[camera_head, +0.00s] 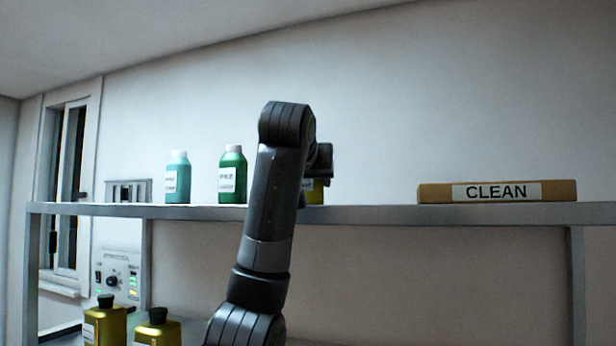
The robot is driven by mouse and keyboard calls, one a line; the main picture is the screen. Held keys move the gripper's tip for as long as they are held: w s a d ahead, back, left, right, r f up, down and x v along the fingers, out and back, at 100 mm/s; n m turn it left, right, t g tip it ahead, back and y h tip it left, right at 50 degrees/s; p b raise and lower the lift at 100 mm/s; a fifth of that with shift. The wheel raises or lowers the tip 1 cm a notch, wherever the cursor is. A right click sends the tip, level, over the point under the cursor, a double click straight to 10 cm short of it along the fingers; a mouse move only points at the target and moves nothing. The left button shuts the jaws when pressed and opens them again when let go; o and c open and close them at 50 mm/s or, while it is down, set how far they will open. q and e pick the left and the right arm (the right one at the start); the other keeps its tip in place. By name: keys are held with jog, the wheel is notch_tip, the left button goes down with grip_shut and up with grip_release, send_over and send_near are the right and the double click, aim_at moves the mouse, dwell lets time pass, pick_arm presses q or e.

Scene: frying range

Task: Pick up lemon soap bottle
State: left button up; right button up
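My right gripper is not in view.
A teal bottle (177,178) and a green bottle (232,175) stand on the grey shelf (370,214) to the left. A "CLEAN" block (497,191) sits at right. Two golden bottles with dark caps (105,322) (158,329) stand below. The shelf between arm and block is clear.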

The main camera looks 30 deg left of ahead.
pick_arm(q)
jog(key=c, duration=0.4)
jog(key=shift+r, duration=0.1)
